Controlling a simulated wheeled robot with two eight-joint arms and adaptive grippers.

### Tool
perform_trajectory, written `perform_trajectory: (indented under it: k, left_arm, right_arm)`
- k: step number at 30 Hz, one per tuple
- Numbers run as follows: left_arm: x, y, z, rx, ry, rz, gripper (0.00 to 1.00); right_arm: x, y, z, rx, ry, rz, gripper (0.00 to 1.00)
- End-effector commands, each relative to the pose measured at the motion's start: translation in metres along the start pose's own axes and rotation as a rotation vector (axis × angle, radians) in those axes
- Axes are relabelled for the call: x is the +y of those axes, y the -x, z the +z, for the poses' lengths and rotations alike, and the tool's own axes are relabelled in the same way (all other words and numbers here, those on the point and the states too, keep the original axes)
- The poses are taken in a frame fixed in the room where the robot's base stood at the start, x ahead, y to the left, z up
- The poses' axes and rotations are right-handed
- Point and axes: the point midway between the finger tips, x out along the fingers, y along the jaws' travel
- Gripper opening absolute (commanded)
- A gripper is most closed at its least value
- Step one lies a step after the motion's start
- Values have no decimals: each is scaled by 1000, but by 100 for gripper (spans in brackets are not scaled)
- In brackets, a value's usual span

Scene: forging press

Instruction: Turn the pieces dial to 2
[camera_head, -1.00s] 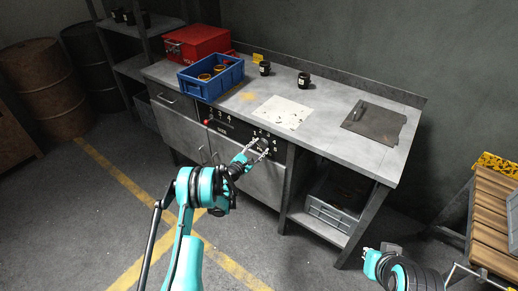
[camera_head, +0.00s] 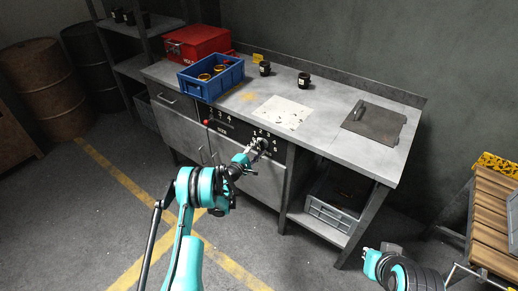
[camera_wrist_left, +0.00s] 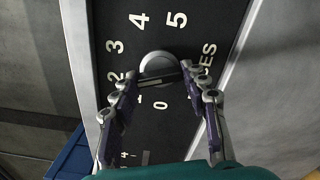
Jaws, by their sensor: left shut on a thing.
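The pieces dial (camera_head: 262,144) is a round grey knob on a black panel with white numerals, on the bench front. In the left wrist view the knob (camera_wrist_left: 157,66) has a bar across it, roughly between my fingertips; its left end lies towards the 2. I cannot tell which end of the bar is the pointer. My left gripper (camera_head: 255,148) is at the dial, with its fingers (camera_wrist_left: 158,78) on both sides of the knob, shut on it. Part of the panel's lettering is hidden by a finger. My right gripper (camera_head: 390,248) is at the lower right, away from the bench; its jaws are unclear.
A second dial panel (camera_head: 222,122) with a red knob (camera_head: 208,122) is left of the pieces dial. On the bench (camera_head: 335,135) stand a blue crate (camera_head: 205,88), a red box (camera_head: 197,42) and two dark cups (camera_head: 304,79). A grey crate (camera_head: 330,214) sits on the lower shelf.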

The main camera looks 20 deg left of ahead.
Motion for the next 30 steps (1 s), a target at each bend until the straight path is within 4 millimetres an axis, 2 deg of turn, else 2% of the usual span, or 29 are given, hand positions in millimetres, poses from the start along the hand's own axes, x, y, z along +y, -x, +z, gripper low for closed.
perform_trajectory:
  k: [15,16,18,26,30]
  left_arm:
    - [-1,0,0,-1,-17,-1,16]
    - [-1,0,0,-1,-17,-1,52]
    - [-1,0,0,-1,-17,-1,66]
    - [0,0,0,-1,-16,-1,66]
    - [0,10,-1,1,-16,0,66]
  right_arm:
    - [0,0,0,0,0,0,0]
    - [0,0,0,0,0,0,0]
    - [0,0,0,0,0,0,0]
    - [0,0,0,0,0,0,0]
    - [0,0,0,0,0,0,0]
